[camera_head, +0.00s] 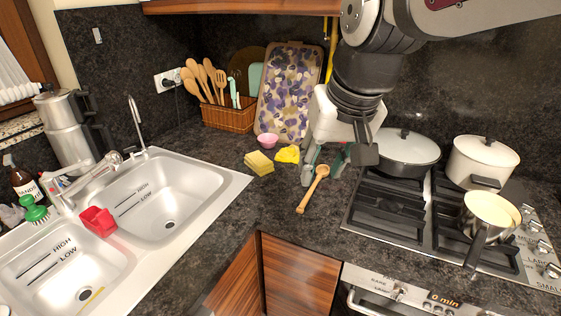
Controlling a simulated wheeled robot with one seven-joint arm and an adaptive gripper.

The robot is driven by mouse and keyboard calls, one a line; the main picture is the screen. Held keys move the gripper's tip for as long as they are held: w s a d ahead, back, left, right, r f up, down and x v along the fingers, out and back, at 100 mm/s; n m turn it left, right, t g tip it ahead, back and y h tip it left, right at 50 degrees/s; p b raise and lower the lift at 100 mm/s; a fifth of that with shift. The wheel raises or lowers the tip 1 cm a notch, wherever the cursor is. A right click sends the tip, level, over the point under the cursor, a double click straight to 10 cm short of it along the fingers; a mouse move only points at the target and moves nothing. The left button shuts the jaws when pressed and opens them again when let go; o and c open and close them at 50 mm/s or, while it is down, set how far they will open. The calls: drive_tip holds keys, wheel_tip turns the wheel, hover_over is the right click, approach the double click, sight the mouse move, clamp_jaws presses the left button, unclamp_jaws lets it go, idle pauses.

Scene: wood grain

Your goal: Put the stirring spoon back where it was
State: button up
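The stirring spoon (312,190) is wooden. It appears to lie on the dark counter left of the stove, bowl toward the back and handle toward the front edge. My gripper (324,174) points down over the spoon's bowl end. One fingertip shows left of the bowl and one right of it, apart, with space beside the bowl. I cannot tell whether either finger touches it. A wicker basket (228,119) against the back wall holds several wooden utensils (205,83).
Yellow sponges (259,163), a yellow cloth (288,154) and a pink bowl (268,140) lie left of my gripper. A patterned board (289,92) leans behind. The stove (428,222) with pots is right, the sink (170,200) left. The front counter is clear.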

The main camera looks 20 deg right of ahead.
drive_tip(key=s+a+n+t, duration=0.1)
drive_tip(key=s+n, duration=0.1)
drive_tip(key=s, duration=0.7)
drive_tip(key=shift+s+a+f, duration=0.25)
drive_tip(key=shift+f, duration=0.2)
